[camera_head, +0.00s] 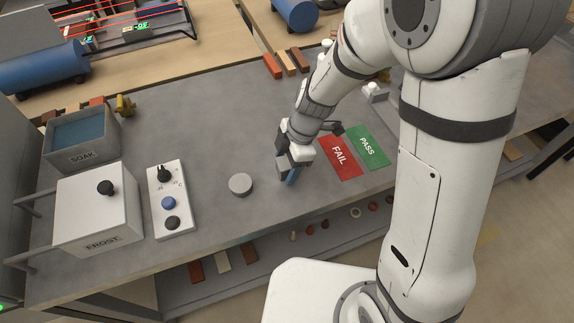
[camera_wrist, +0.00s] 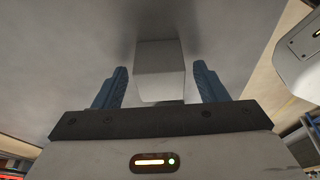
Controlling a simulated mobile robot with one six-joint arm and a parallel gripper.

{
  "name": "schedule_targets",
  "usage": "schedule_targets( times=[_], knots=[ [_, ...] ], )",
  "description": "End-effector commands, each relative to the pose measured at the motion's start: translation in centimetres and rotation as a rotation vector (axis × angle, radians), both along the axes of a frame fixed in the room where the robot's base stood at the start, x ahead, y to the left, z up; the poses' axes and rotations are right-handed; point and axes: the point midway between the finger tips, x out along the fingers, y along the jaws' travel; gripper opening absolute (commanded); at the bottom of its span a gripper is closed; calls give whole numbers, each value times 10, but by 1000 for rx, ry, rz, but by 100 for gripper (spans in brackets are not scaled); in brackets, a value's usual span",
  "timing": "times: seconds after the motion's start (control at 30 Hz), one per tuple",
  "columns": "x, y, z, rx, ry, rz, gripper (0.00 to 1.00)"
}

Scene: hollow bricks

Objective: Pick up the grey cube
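The grey cube (camera_wrist: 160,72) sits on the grey table in the wrist view, between my two blue fingers. My gripper (camera_wrist: 160,88) is open, with a gap visible between each finger and the cube. In the head view my gripper (camera_head: 289,178) points down at the table, left of the red FAIL mat. There the cube (camera_head: 281,165) shows only in part beside the fingers, and the rest is hidden by my gripper.
A red FAIL mat (camera_head: 340,158) and a green PASS mat (camera_head: 367,147) lie to the right. A round grey disc (camera_head: 240,184), a control box (camera_head: 171,200), a white FROST box (camera_head: 97,212) and a SOAK tub (camera_head: 82,153) stand to the left.

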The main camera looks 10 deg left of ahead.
Motion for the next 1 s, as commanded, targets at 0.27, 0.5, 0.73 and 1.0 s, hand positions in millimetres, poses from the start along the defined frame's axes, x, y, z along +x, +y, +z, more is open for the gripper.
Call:
schedule_targets(
  times=[0.27, 0.5, 0.73, 1.0],
  knots=[
    [0, 0, 0, 0, 0, 0, 43],
    [0, 0, 0, 0, 0, 1, 23],
    [0, 0, 0, 0, 0, 1, 14],
    [0, 1, 18, 3, -4, 3, 14]
  ],
)
